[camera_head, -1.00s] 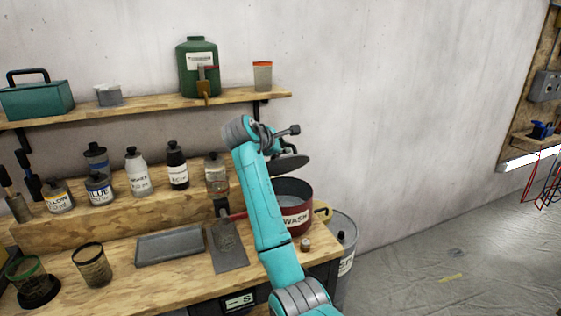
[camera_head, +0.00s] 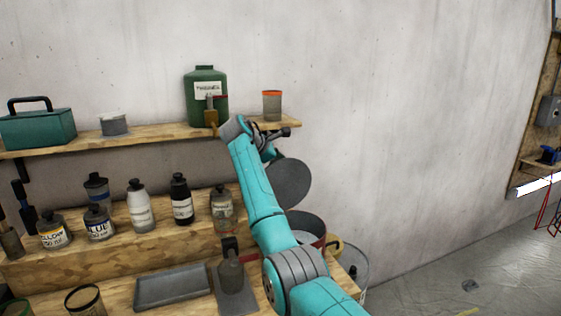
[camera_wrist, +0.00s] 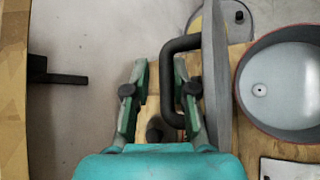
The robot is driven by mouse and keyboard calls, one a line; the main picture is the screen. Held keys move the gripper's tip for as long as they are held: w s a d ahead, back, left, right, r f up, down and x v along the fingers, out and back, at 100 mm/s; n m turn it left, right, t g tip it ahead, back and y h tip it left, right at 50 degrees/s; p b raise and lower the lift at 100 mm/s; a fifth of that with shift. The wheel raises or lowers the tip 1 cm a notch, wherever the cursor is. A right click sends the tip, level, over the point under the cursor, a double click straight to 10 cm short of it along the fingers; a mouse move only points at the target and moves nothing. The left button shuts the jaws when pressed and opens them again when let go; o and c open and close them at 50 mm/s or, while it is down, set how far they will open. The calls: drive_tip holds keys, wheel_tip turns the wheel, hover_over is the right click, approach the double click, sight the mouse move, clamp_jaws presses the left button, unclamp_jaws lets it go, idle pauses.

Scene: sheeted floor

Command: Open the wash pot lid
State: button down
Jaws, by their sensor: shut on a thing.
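The wash pot lid (camera_head: 289,183) is a grey disc, tilted steeply up on its edge above the pot in the head view. In the wrist view the lid (camera_wrist: 215,85) shows nearly edge-on, with its dark loop handle (camera_wrist: 168,85) on the left side. My gripper (camera_wrist: 158,85) is shut on this handle, whose bar lies between the fingers. The wash pot (camera_head: 306,230) is dark red and stands open at the bench's right end, partly hidden behind my arm. Its pale inside (camera_wrist: 285,85) shows in the wrist view, with the lid clear of its rim.
A wooden shelf (camera_head: 150,132) holds a green thinner jug (camera_head: 206,90) and an orange-rimmed cup (camera_head: 271,105) close to my wrist. Several bottles stand on the step below. A grey tray (camera_head: 173,286) lies on the bench. The floor at right is open.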

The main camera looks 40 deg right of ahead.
drive_tip(key=shift+w+d+f, duration=0.1)
drive_tip(key=shift+w+f, duration=0.4)
drive_tip(key=shift+f, duration=0.15)
drive_tip(key=c, duration=1.4)
unclamp_jaws()
drive_tip(key=shift+w+f, duration=0.1)
drive_tip(key=shift+f, duration=0.05)
drive_tip(key=shift+c, duration=0.2)
drive_tip(key=r+v, duration=0.1)
drive_tip(key=v, duration=1.2)
drive_tip(key=shift+d, duration=0.4)
drive_tip(key=shift+d+f, duration=0.1)
